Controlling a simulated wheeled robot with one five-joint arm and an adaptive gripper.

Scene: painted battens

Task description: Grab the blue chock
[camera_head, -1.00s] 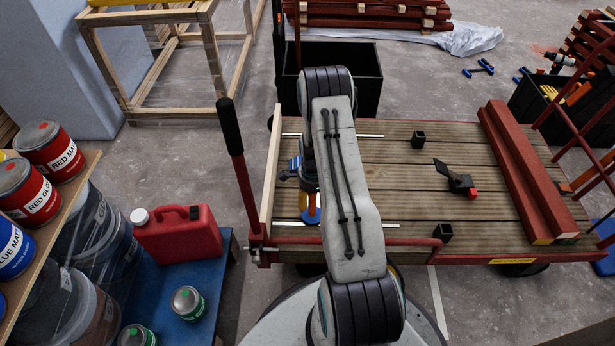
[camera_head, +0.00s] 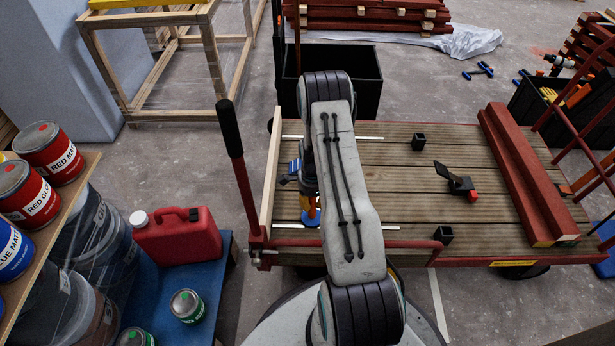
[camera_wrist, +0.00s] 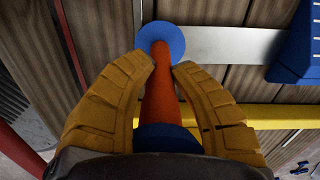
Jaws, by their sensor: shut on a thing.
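In the wrist view, my gripper (camera_wrist: 163,75) has its two yellow-brown fingers closed around a tapered orange-red piece (camera_wrist: 160,100). That piece has a round blue disc (camera_wrist: 163,38) at its far end and some blue at its near end. A blue wedge-like block with pale marks (camera_wrist: 300,50), which looks like the blue chock, is apart from the fingers at the upper right, cut by the frame edge. In the head view, my gripper (camera_head: 309,203) is low over the left end of the plank deck, partly hidden by my arm. A blue disc (camera_head: 311,218) shows beneath it.
The plank deck (camera_head: 385,180) holds two small black blocks (camera_head: 418,141), (camera_head: 443,234), a black-and-red tool (camera_head: 457,182) and red battens (camera_head: 525,180). A red handle post (camera_head: 238,165) stands at the left. A red can (camera_head: 178,238) sits on a blue stand (camera_head: 215,285).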

